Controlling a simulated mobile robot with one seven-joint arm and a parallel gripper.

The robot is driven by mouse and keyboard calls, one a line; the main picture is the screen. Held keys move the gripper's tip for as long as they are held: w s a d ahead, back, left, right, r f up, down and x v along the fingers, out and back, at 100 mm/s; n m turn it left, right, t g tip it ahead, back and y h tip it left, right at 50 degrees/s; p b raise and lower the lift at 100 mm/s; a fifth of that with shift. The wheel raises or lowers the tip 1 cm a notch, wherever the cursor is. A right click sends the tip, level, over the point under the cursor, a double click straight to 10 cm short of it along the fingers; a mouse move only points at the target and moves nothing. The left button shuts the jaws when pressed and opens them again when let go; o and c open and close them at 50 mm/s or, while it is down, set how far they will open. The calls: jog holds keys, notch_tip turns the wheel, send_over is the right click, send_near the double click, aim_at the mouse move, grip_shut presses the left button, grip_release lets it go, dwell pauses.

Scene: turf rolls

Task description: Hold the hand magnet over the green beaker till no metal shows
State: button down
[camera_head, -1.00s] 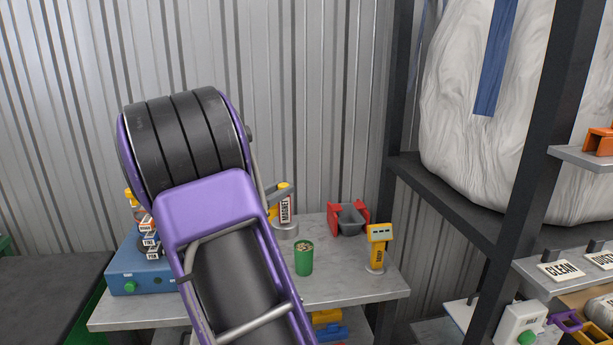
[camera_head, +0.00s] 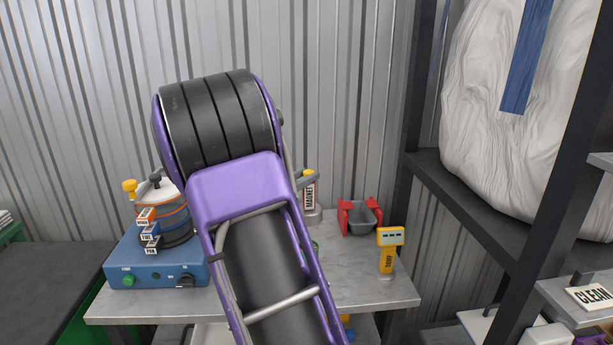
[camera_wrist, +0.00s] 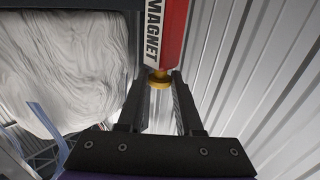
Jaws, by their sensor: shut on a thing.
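The hand magnet (camera_head: 310,192) is a white and red upright handle with a MAGNET label, a yellow top and a grey round foot. It shows behind my arm in the head view, and in the wrist view (camera_wrist: 170,35) at the fingertips. My gripper (camera_wrist: 160,76) is shut on it near its yellow end. The green beaker (camera_head: 316,246) is almost wholly hidden by my arm; only a sliver of it shows, lower in the picture than the magnet's foot. Its contents cannot be seen now.
A red and grey bin (camera_head: 360,217) and a yellow upright device (camera_head: 388,250) stand on the grey bench (camera_head: 350,285), right of the magnet. A dark shelf rack (camera_head: 425,170) borders the right.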

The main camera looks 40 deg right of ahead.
aim_at(304, 201)
jog(key=shift+f, duration=0.1)
jog(key=shift+f+b, duration=2.55)
jog(key=shift+f, duration=0.85)
jog(key=shift+r, duration=0.1)
notch_tip(304, 201, up, 6)
jog(key=p, duration=0.5)
jog(key=shift+r, duration=0.95)
